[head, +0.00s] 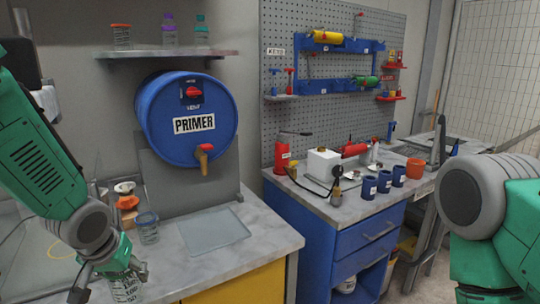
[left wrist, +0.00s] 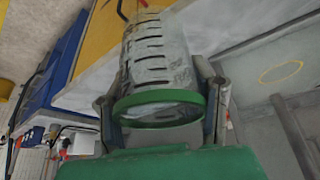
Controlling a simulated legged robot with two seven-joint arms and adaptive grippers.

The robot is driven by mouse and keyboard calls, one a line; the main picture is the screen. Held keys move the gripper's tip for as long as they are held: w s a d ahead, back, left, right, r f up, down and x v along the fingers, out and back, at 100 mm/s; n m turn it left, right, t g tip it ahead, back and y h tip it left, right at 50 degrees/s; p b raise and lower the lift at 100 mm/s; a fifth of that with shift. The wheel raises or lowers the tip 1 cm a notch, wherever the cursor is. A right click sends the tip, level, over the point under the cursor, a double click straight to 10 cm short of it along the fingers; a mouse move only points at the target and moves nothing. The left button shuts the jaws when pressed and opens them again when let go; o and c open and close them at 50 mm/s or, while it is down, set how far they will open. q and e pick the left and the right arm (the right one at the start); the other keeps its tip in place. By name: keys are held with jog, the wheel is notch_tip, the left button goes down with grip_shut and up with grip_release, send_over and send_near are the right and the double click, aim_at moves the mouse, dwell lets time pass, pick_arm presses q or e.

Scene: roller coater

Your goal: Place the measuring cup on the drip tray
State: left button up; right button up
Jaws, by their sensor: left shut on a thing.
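The measuring cup (head: 125,290) is a clear cylinder with dark graduation marks. In the left wrist view the cup (left wrist: 158,62) shows its green rim towards the camera. My left gripper (head: 108,282) is shut on it, low at the left front of the head view, with a finger on each side of the cup (left wrist: 160,105). The cup's bottom is cut off by the head view's lower edge. The drip tray (head: 213,232) is a flat, pale, empty square on the counter, right of and beyond the cup. My right gripper is out of view.
A blue-rimmed cup (head: 147,230) and orange-topped containers (head: 127,202) stand left of the tray. A blue workbench (head: 345,245) with tools is at the right.

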aim_at(137, 288)
pick_arm(q)
jog(key=d+f+b, duration=0.1)
jog(key=d+f, duration=0.1)
jog(key=f, duration=0.1)
jog(key=shift+s+b, duration=0.35)
jog(key=shift+s, duration=0.05)
jog(key=s+d+f+b, duration=0.2)
jog(key=s+f+b, duration=0.1)
jog(key=s+f, duration=0.2)
jog(key=s+d+f+m+b, duration=0.1)
jog(key=s+d+f+b, duration=0.1)
jog(key=s+f, duration=0.3)
jog(key=shift+s+d+f+b, duration=0.3)
jog(key=shift+f+b, duration=0.2)
jog(key=shift+f, duration=0.45)
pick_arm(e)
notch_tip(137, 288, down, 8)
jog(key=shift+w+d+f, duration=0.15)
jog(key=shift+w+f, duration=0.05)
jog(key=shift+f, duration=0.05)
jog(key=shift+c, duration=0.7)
